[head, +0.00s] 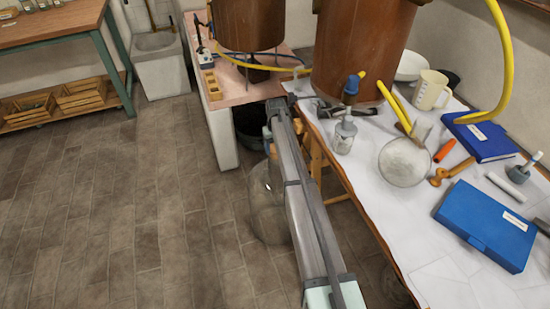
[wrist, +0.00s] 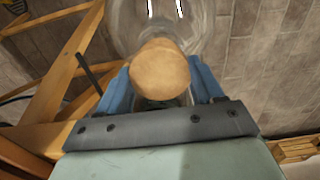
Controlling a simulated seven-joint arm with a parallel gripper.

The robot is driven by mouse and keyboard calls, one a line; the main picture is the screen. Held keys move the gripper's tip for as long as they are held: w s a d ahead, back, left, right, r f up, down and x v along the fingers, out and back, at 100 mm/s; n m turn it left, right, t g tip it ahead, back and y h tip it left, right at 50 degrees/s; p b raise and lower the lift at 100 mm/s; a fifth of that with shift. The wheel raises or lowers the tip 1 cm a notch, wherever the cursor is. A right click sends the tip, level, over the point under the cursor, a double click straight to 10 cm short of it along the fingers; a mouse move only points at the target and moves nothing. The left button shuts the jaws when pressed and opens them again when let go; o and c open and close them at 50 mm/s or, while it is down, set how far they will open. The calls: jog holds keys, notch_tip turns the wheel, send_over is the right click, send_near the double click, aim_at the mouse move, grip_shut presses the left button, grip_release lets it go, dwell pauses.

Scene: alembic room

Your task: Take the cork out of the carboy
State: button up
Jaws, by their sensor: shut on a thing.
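The cork (wrist: 160,70) is tan, and its round end faces the camera in the wrist view. My gripper (wrist: 161,84) has its two blue fingers shut on the cork, one on each side. The clear glass carboy (wrist: 128,22) shows behind the cork. In the head view the carboy (head: 267,208) stands on the floor beside the workbench, partly behind my arm. I cannot tell how deep the cork sits in the neck.
A wooden trestle (wrist: 62,75) stands close to the left of my gripper. The workbench (head: 445,270) on the right holds a blue case (head: 487,225), a glass flask (head: 404,162) and a beige jug (head: 431,90). The tiled floor (head: 120,210) on the left is clear.

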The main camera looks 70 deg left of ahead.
jog(key=shift+r, duration=0.85)
jog(key=shift+r, duration=1.9)
jog(key=w+d+r+n, duration=0.2)
jog(key=w+d+r, duration=0.3)
jog(key=d, duration=0.4)
jog(key=w+d+r+n, duration=0.2)
jog(key=w+d+r, duration=0.1)
jog(key=d+r, duration=0.45)
jog(key=w+d+r+n, duration=0.2)
jog(key=w+d+r, duration=0.3)
jog(key=d, duration=0.4)
jog(key=w+d+m, duration=0.3)
jog(key=w, duration=0.3)
jog(key=f, duration=0.8)
jog(key=shift+a+f, duration=0.15)
jog(key=shift+a, duration=0.1)
